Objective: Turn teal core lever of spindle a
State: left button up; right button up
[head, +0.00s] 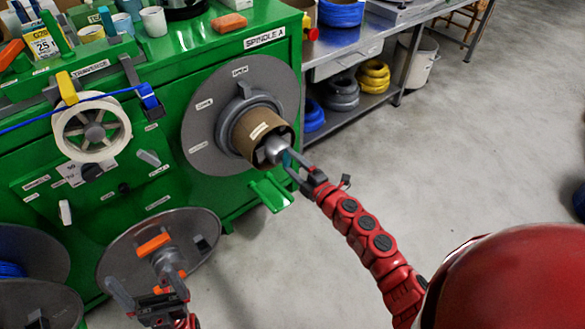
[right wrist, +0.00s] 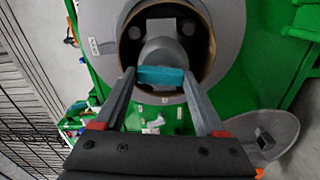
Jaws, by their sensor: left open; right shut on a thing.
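Spindle A is a large grey disc (head: 205,118) on the green machine, with a brown cardboard core (head: 248,134) on its hub and a label above it. The teal core lever (head: 286,159) sits at the front end of the grey hub. In the right wrist view the teal lever (right wrist: 162,76) lies crosswise between the fingertips. My right gripper (head: 293,170) is shut on the lever; its fingers (right wrist: 161,78) press on the lever's two ends. My left gripper (head: 148,296) is open and empty, low in front of the lower disc.
A lower grey disc (head: 125,240) with an orange bar (head: 153,244) is near my left gripper. A green bracket (head: 272,192) juts out below spindle A. A white tape roll (head: 92,130) and blue cable (head: 30,121) are at left.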

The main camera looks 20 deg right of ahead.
jog(key=shift+f+n+b, duration=0.15)
jog(key=shift+n+b, duration=0.45)
jog(key=shift+n, duration=0.3)
jog(key=o, duration=1.3)
jog(key=shift+s, duration=0.15)
jog(key=p+v, duration=0.1)
jog(key=v, duration=1.6)
jog(key=shift+s, duration=0.1)
jog(key=shift+r, duration=0.2)
